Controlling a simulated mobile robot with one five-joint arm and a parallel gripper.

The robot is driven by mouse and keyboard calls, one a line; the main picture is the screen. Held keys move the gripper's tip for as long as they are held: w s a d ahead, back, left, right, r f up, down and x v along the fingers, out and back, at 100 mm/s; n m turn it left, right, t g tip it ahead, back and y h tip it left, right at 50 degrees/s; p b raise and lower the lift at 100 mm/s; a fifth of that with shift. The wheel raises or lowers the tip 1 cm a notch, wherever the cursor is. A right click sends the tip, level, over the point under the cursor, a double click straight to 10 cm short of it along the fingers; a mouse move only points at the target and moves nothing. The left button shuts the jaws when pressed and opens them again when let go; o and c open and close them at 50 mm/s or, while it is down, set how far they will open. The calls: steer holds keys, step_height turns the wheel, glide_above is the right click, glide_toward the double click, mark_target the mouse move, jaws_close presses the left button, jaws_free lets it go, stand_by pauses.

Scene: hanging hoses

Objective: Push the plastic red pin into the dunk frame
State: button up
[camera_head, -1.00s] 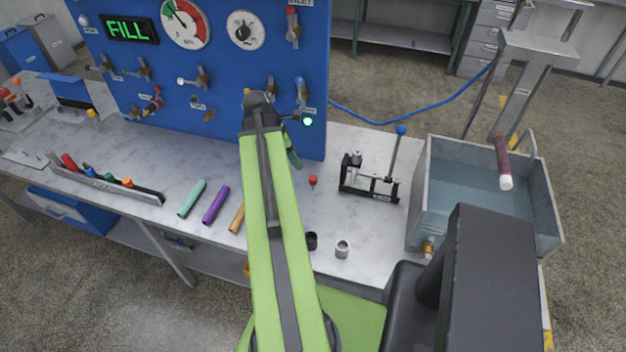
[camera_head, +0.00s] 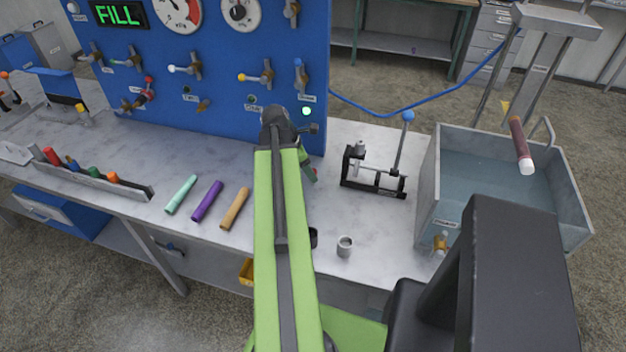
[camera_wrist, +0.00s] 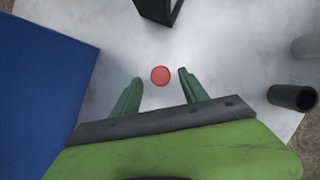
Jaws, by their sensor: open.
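The red pin (camera_wrist: 160,76) shows as a round red head seen from above in the wrist view, over the pale bench top. My gripper (camera_wrist: 161,78) is open, with one green finger on each side of the pin head. Whether the fingers touch it I cannot tell; gaps show on both sides. In the head view my arm mostly hides the pin, and only a bit of red shows beside the green fingers. A grey metal frame (camera_head: 540,72), seemingly the dunk frame, rises over the water tank (camera_head: 480,200) at the right. Its pin hole cannot be made out.
A black lever fixture (camera_head: 374,180) with a blue knob stands close to my gripper. A grey fitting (camera_head: 345,247) and a black ring (camera_wrist: 293,97) are nearby. The blue valve panel (camera_head: 215,110) rises behind. Coloured tubes (camera_head: 207,201) lie left.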

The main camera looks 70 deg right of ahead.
steer(key=b+x, duration=0.4)
steer(key=x, duration=0.1)
steer(key=shift+s+d, duration=0.1)
steer(key=shift+s, duration=0.3)
steer(key=shift+r, duration=0.15)
steer(key=shift+c, duration=0.2)
jaws_close()
